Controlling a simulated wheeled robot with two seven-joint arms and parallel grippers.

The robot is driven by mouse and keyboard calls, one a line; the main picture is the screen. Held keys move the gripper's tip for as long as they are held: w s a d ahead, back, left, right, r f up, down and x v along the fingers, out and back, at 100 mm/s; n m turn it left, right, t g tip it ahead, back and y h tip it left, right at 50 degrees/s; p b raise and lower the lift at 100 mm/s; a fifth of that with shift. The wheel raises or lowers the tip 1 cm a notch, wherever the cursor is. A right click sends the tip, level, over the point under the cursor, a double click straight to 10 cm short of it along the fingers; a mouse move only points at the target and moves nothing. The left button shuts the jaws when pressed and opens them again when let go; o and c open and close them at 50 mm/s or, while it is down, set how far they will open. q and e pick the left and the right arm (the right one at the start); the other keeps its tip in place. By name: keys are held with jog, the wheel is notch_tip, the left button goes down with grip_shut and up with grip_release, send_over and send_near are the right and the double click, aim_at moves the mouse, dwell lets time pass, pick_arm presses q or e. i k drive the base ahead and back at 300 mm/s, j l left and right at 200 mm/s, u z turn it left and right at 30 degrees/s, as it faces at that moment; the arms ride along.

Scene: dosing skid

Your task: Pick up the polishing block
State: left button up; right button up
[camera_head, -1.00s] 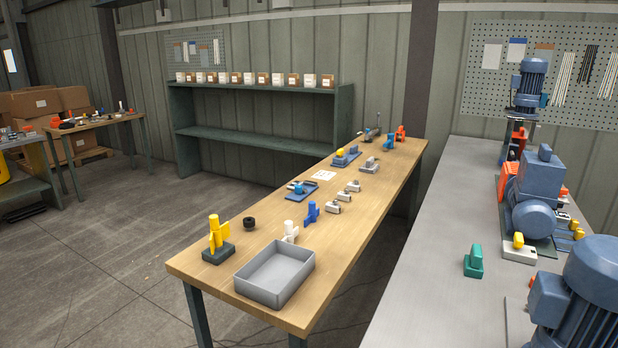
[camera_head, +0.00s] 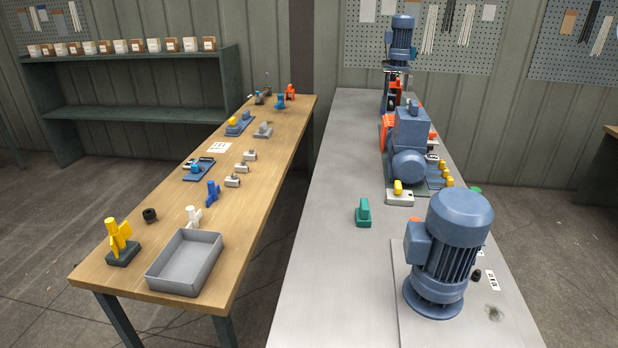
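A teal block with a raised grip (camera_head: 363,212), which looks like the polishing block, stands upright on the grey metal bench (camera_head: 325,240). It sits left of the large blue motor (camera_head: 455,245) and in front of a whitish block with a yellow knob (camera_head: 400,193). Nothing touches it, and its near and left sides are clear. Neither of my grippers shows in the head view.
Blue pump machinery (camera_head: 408,150) stands along the bench's right side. A dark smudge (camera_head: 494,313) marks the plate by the motor. A wooden table (camera_head: 255,235) at left holds a grey tray (camera_head: 186,262), a yellow valve-like part (camera_head: 118,238) and several small parts. A gap separates table and bench.

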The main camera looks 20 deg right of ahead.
aim_at(363, 216)
jog(key=z, duration=1.45)
